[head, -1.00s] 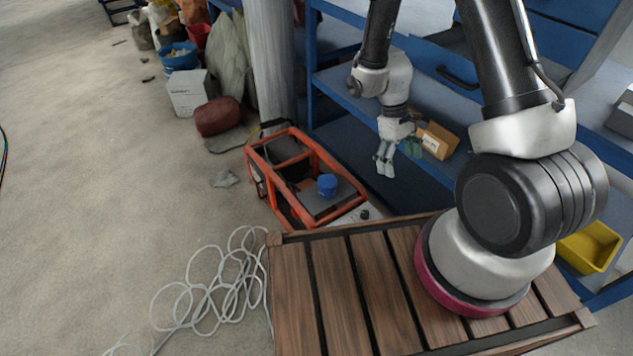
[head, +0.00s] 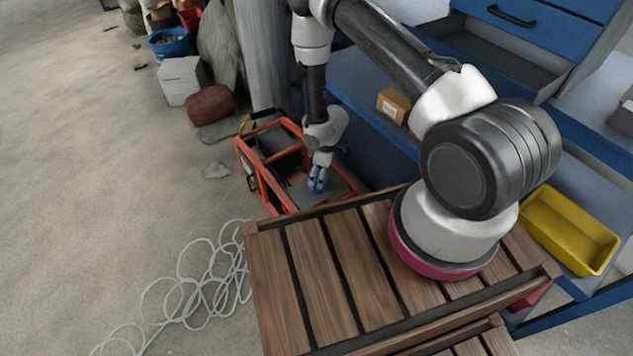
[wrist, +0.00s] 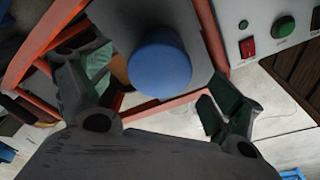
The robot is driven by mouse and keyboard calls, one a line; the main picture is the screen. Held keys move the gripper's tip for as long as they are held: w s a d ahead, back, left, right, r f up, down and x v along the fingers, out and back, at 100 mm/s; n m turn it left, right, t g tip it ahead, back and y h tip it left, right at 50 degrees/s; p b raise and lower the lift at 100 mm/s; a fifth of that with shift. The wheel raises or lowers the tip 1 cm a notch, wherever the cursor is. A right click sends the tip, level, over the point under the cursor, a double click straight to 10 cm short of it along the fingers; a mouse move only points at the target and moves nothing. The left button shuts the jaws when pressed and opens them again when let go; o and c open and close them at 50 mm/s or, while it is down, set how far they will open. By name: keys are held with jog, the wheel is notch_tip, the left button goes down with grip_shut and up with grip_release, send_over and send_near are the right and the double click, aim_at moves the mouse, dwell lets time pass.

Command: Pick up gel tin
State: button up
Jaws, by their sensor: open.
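The gel tin (wrist: 160,68) is a blue round tin on the grey top panel of an orange-framed machine. In the wrist view it stands between and just beyond the fingertips of my gripper (wrist: 158,98), which is open. In the head view my gripper (head: 318,180) is over the machine, and blue of the tin shows between its fingers. The tin is mostly hidden there. I cannot tell whether any finger touches it.
The orange frame (head: 268,182) surrounds the panel closely. A control face with a red switch (wrist: 248,47) and green button (wrist: 284,27) is beside it. Blue shelving (head: 375,130) with a cardboard box (head: 393,105) and a yellow bin (head: 570,230) stands right. White cable (head: 205,280) lies on the floor.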

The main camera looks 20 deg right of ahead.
aim_at(318, 176)
jog(key=f, duration=0.4)
jog(key=shift+w+a, duration=0.15)
jog(key=shift+a, duration=0.1)
jog(key=c, duration=1.3)
jog(key=shift+c, duration=0.2)
